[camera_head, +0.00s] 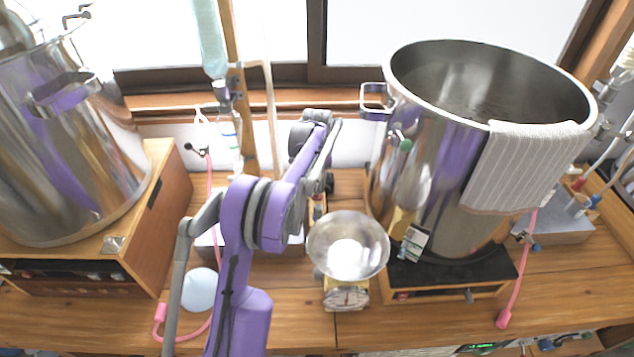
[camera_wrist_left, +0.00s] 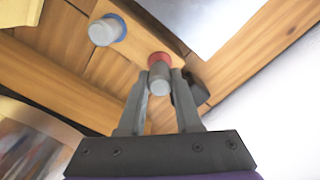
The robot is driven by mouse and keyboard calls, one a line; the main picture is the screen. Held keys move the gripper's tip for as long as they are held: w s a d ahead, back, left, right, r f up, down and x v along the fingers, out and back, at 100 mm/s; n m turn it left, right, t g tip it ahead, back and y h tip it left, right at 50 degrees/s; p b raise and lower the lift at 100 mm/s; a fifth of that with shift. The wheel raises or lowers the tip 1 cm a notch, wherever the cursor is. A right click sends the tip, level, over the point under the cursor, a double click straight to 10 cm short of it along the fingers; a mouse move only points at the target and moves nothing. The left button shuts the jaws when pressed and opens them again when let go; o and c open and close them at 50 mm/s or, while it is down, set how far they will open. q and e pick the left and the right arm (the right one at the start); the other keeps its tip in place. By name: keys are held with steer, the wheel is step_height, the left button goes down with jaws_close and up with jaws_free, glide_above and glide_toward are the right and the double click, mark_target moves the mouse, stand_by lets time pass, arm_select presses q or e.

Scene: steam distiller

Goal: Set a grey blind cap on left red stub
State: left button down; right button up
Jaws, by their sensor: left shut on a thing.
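My left gripper (camera_wrist_left: 160,88) is shut on a grey cap (camera_wrist_left: 160,80), with one finger on each side of it. The red stub (camera_wrist_left: 160,58) shows as a red ring directly beyond the cap, in line with it. The cap appears to meet the ring, but I cannot tell whether it is fully seated. Beside it on the same wooden block, a blue stub (camera_wrist_left: 118,22) has a grey cap (camera_wrist_left: 103,32) at its end. In the head view my purple left arm hides its fingertips and the held cap. My right gripper is in neither view.
A large steel pot (camera_head: 440,150) with a striped towel (camera_head: 525,165) stands right of my arm. A kitchen scale (camera_head: 346,296) with a metal bowl (camera_head: 348,245) is just in front. Another steel vessel (camera_head: 70,160) stands at left. Pink tubing (camera_head: 515,290) hangs at right.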

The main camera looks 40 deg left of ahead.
arm_select(q)
steer(key=shift+f, duration=0.55)
steer(key=shift+f, duration=0.1)
steer(key=shift+f+b, duration=0.35)
steer(key=shift+b, duration=0.1)
steer(key=c, duration=0.5)
jaws_free()
steer(key=shift+r, duration=0.1)
